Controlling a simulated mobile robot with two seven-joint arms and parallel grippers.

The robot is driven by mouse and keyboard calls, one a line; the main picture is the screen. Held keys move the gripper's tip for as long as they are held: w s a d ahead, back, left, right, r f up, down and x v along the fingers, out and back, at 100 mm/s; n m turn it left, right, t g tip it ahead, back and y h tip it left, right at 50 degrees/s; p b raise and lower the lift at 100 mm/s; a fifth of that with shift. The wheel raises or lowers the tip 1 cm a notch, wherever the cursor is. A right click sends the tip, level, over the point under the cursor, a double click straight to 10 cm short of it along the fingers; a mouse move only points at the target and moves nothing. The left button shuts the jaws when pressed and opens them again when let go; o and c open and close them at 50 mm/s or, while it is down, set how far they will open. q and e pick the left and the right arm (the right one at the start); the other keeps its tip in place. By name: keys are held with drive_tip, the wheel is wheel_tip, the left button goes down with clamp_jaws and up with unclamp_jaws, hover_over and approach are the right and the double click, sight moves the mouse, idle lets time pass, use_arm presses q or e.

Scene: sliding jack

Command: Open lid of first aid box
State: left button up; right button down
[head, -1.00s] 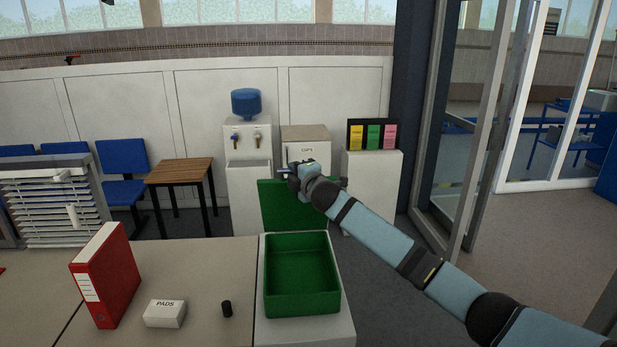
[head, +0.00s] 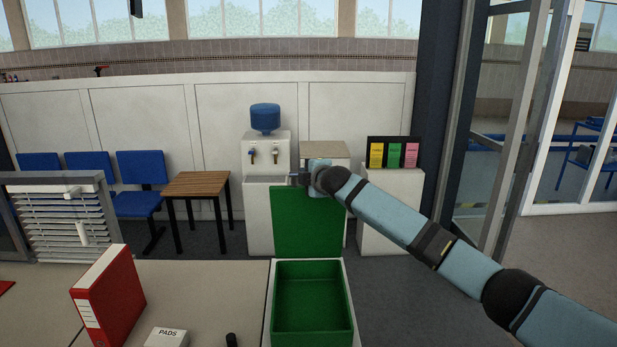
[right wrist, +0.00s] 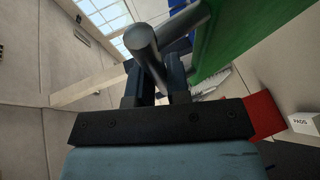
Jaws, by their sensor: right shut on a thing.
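The first aid box is an open green tray-like box (head: 312,310) at the bottom middle of the head view, with its inside bare. Its green lid (head: 306,225) stands raised at the box's far edge; it also shows at the upper right in the right wrist view (right wrist: 240,30). My right gripper (head: 304,179) is at the lid's top edge in the head view. In the right wrist view, its fingers (right wrist: 155,82) are shut on a dark round handle bar (right wrist: 146,42) beside the lid. My left gripper is not in view.
A red binder (head: 110,295), a white PADS box (head: 167,337) and a small dark cylinder (head: 231,340) are on the counter (head: 200,290) left of the box. Behind the lid are a water cooler (head: 266,155) and a white cabinet (head: 392,205).

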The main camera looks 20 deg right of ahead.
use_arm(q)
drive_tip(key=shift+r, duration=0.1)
use_arm(e)
drive_tip(key=c, duration=1.1)
unclamp_jaws()
use_arm(q)
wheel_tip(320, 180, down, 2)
drive_tip(key=b, duration=0.3)
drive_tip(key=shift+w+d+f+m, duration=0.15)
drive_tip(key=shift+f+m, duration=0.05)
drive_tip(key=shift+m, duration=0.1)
use_arm(e)
drive_tip(key=v, duration=1.3)
drive_tip(key=shift+s, duration=0.4)
drive_tip(key=shift+r, duration=0.1)
